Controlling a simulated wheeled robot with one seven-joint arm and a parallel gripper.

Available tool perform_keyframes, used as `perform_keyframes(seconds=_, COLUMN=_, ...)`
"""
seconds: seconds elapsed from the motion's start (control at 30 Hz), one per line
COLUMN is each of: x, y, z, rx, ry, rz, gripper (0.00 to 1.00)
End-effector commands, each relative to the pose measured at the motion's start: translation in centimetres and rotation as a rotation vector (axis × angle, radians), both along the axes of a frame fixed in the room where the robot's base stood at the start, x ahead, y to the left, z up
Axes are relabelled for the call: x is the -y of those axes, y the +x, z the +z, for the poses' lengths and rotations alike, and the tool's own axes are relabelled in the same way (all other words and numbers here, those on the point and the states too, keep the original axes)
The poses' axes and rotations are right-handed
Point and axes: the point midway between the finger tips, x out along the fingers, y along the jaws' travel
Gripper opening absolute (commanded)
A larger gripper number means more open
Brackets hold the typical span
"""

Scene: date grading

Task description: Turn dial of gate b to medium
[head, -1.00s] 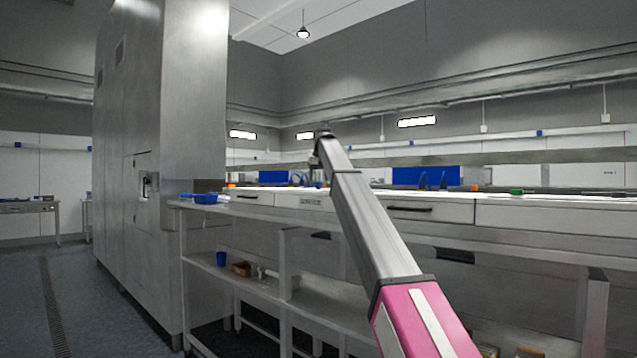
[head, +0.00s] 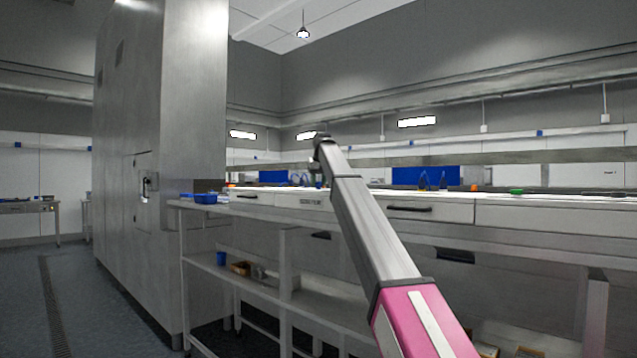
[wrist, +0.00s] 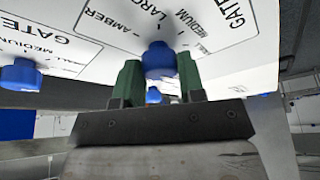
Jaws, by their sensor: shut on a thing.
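In the wrist view a blue dial (wrist: 159,57) sits on a white panel (wrist: 105,45), between the two green fingers of my gripper (wrist: 157,78). The fingers are shut on it. The print around this dial is upside down and reads AMBER, LARGE, MEDIUM and a partly hidden fourth word. A GATE heading stands beside it, with its letter cut off. I cannot tell which mark the dial points at. In the head view my arm reaches toward the bench, and the dial and fingers cannot be made out.
A second blue dial (wrist: 20,74) with its own GATE print is at the left of the wrist view. A smaller blue knob (wrist: 153,95) shows behind the fingers. In the head view, a blue tray (head: 207,198) stands on the bench beside a tall steel cabinet (head: 165,120).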

Motion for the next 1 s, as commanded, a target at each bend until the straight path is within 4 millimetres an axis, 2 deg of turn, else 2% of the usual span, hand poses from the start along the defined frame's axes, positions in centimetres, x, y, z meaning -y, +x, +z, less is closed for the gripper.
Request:
perform_keyframes(seconds=0.27, x=0.21, y=0.11, z=0.06, rx=0.0, ry=0.001, rz=0.168, gripper=0.13)
perform_keyframes(seconds=1.0, x=0.41, y=0.53, z=0.11, rx=0.0, ry=0.002, rz=0.867, gripper=0.13)
